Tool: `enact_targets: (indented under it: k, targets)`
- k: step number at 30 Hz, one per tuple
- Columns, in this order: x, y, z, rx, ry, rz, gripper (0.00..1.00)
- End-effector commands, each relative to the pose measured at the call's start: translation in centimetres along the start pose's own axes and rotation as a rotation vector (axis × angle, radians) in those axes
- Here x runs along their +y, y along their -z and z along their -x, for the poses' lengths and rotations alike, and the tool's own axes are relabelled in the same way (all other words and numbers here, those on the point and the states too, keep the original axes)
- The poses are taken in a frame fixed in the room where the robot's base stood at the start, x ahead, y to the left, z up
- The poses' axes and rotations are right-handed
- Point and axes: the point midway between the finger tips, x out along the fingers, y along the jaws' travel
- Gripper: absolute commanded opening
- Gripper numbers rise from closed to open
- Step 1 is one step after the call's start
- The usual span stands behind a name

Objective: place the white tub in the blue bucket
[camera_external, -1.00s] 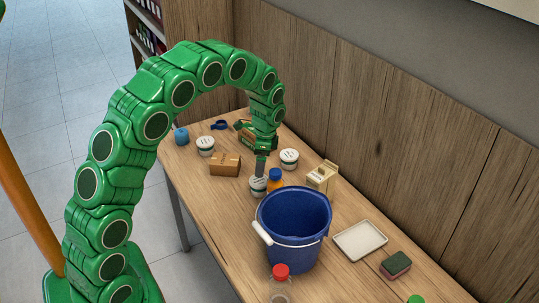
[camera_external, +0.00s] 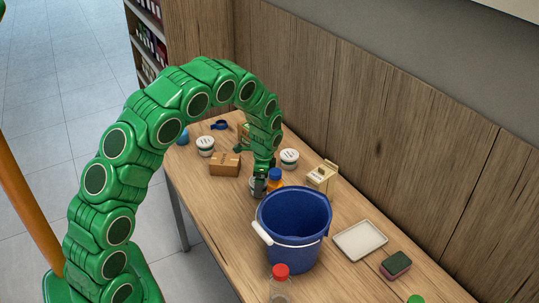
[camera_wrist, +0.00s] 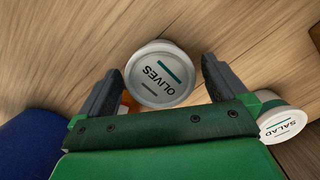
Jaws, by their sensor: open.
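A white tub labelled OLIVES (camera_wrist: 160,72) lies between the two dark fingers of my gripper (camera_external: 261,185) in the wrist view. The fingers are open, one on each side of it; I cannot tell whether they touch it. In the external view this tub (camera_external: 254,190) is mostly hidden behind my gripper. The blue bucket (camera_external: 292,225) stands in front and to the right of it, with a white handle grip; its edge also shows in the wrist view (camera_wrist: 35,145). Two similar white tubs stand further back, at left (camera_external: 205,146) and right (camera_external: 289,158).
An orange bottle with a blue cap (camera_external: 275,176) stands close beside my gripper. A cardboard box (camera_external: 225,164), a carton (camera_external: 321,177), a white tray (camera_external: 360,240), a sponge (camera_external: 396,264) and a red-capped bottle (camera_external: 280,282) are also on the table.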

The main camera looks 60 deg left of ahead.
Motion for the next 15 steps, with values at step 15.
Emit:
enact_targets:
  k: [15]
  targets:
    - [0.00, -0.03, -0.37, 0.000, 0.000, 0.000, 0.61]
